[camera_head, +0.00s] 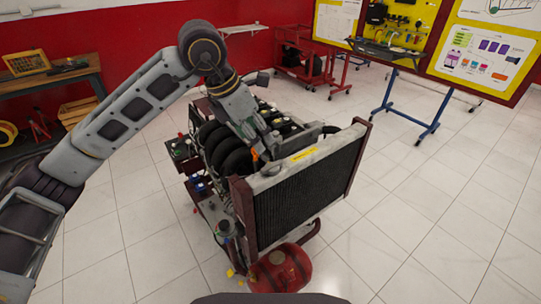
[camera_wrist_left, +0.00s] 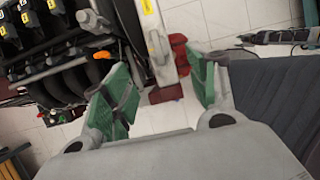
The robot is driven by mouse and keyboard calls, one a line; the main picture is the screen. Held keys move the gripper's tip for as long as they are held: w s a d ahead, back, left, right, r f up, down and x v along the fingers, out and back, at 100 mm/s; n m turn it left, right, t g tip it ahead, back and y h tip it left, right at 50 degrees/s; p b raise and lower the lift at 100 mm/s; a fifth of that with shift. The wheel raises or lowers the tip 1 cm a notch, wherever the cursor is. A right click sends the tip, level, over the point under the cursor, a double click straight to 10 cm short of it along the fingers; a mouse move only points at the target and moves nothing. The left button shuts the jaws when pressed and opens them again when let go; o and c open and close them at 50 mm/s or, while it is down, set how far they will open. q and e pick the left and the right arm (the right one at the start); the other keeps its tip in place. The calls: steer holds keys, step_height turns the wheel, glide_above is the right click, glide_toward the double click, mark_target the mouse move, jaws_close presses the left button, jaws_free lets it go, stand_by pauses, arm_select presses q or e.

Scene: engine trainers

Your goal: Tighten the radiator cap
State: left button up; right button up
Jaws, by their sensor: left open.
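The radiator (camera_head: 305,195) stands upright at the front of the engine trainer, with a dark core and a pale top tank (camera_head: 300,160) bearing a yellow label. My left gripper (camera_head: 268,148) reaches down from above to the tank's rear edge. In the left wrist view the open gripper (camera_wrist_left: 155,65) shows two separated green-padded fingers, with nothing held between them. The top tank (camera_wrist_left: 152,30) runs into the gap between the fingers from above. I cannot clearly make out the radiator cap; it may be hidden by the gripper. My right gripper is not in view.
Black curved engine pipes (camera_head: 225,150) lie close behind the gripper. A red cylindrical tank (camera_head: 280,270) sits low before the radiator. A workbench (camera_head: 50,78) stands at the left, a red cart (camera_head: 310,60) and a blue-legged stand (camera_head: 405,95) at the back. Tiled floor is clear at the right.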

arm_select(q)
glide_toward(272, 165)
steer(key=p+x, duration=0.1)
steer(key=x, duration=0.6)
steer(key=shift+f, duration=0.1)
steer(key=shift+x, duration=0.8)
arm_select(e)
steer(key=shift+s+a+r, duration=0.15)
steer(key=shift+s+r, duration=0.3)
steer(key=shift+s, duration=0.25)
arm_select(q)
steer(key=c, duration=1)
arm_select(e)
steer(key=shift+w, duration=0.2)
